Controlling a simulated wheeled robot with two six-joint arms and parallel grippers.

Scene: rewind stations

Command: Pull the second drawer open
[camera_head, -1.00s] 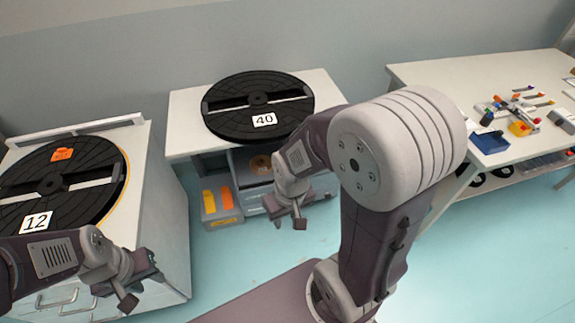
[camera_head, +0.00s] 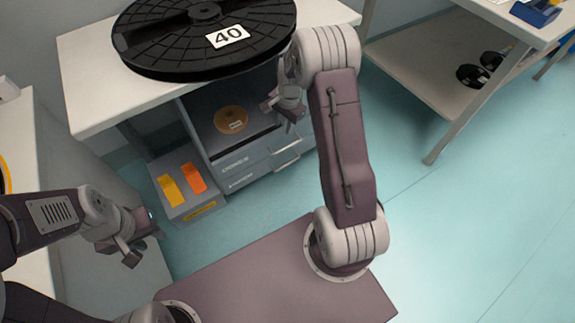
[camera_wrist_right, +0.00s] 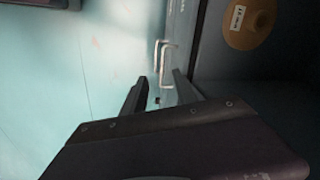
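A grey drawer unit (camera_head: 240,172) stands under the table. Its upper drawer (camera_head: 222,98) appears pulled out, with a brown roll (camera_head: 231,119) inside; the roll also shows in the wrist view (camera_wrist_right: 248,20). Labelled fronts lie one below the other, with a pale handle (camera_head: 287,160) at the right. The wrist view shows pale bar handles (camera_wrist_right: 165,62) just beyond my right fingertips. My right gripper (camera_head: 283,113) is open and empty, above the front right part of the unit; its spread fingers also show in the wrist view (camera_wrist_right: 160,82). My left gripper (camera_head: 140,240) looks open and empty.
A black reel marked 40 (camera_head: 205,35) lies on the white table (camera_head: 90,80) above the drawers. A grey bin with yellow and orange items (camera_head: 197,208) stands left of the unit. Another table with a lower shelf (camera_head: 420,70) is at the right. The floor between is clear.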

